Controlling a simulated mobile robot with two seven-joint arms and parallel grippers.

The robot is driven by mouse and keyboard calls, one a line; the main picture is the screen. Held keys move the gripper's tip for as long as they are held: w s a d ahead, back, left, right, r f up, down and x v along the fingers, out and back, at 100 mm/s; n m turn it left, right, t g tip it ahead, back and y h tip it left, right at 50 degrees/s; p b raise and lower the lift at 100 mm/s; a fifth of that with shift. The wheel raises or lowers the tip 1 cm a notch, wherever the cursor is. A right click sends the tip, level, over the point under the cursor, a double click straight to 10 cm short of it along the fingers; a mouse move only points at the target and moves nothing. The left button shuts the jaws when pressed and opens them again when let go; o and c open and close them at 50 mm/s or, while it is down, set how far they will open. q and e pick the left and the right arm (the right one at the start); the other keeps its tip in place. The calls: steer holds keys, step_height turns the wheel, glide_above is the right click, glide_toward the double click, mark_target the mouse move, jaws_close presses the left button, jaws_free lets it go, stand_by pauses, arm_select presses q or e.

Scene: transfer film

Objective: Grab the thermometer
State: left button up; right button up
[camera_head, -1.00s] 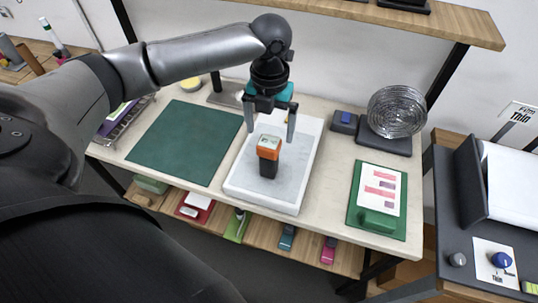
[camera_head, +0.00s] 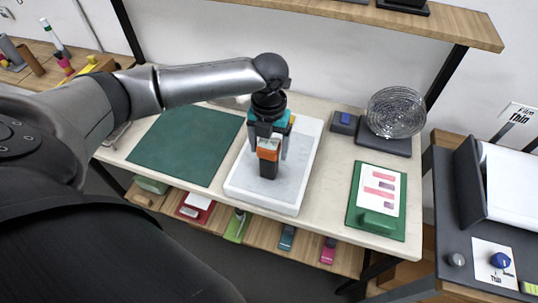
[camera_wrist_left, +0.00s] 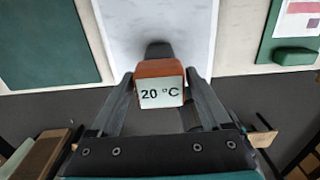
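The thermometer (camera_head: 268,156) is orange on top with a black lower part and stands on the white tray (camera_head: 240,187). In the left wrist view the thermometer (camera_wrist_left: 159,70) shows a display reading 20 °C. My left gripper (camera_head: 268,148) is above the tray, fingers pointing down, one on each side of the thermometer's orange head. In the left wrist view the fingers of my left gripper (camera_wrist_left: 160,85) look spread, close beside the head, with no clear grip on it. My right gripper is not in view.
A green mat (camera_head: 185,144) lies left of the tray. On the right are a green clipboard (camera_head: 354,210) with a card and a wire coil (camera_head: 397,112) on a dark base. A shelf below the table holds several small items.

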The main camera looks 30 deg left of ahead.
arm_select(q)
jaws_close()
stand_by(0.4)
steer(key=shift+r, duration=0.1)
